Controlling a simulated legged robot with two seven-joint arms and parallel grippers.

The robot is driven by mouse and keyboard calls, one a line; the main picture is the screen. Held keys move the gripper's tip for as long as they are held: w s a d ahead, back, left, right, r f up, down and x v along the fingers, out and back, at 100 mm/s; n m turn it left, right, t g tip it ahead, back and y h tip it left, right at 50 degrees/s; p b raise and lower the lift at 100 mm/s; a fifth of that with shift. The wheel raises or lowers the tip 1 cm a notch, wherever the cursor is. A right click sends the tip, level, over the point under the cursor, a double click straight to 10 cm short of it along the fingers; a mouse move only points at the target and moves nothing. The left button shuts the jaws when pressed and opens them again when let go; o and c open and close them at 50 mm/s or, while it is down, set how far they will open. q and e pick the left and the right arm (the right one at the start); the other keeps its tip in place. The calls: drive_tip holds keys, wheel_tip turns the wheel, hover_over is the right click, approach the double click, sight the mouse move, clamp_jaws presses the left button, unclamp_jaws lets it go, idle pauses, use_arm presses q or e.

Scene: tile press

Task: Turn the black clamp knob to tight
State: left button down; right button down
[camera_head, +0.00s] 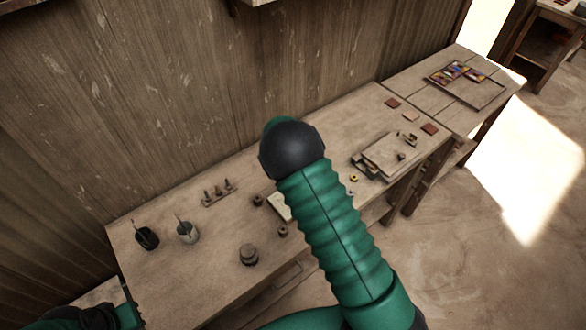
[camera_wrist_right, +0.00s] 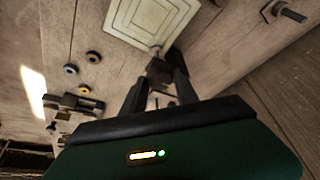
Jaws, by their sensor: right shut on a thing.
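In the right wrist view my right gripper (camera_wrist_right: 162,75) is shut on a small dark part, seemingly the black clamp knob (camera_wrist_right: 158,68), at the edge of a cream square plate (camera_wrist_right: 140,18). The fingers hide much of the knob, and I cannot tell how far it is turned. In the head view my right arm crosses the middle and hides the gripper and knob. Only part of the cream plate (camera_head: 281,207) shows there, left of the arm. My left gripper is not in view.
A plank wall stands behind.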

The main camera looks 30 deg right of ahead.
drive_tip(key=shift+w+r, duration=0.2)
idle(0.3)
drive_tip(key=c, duration=1.3)
unclamp_jaws()
drive_tip(key=o, duration=0.3)
drive_tip(key=shift+f, duration=0.15)
drive_tip(key=shift+o, duration=0.2)
drive_tip(key=shift+s, duration=0.1)
drive_tip(key=b+v, duration=0.1)
drive_tip(key=v, duration=1.5)
drive_tip(key=shift+a+r+b, duration=0.25)
drive_tip(key=shift+r+b, duration=0.05)
drive_tip(key=shift+d, duration=0.1)
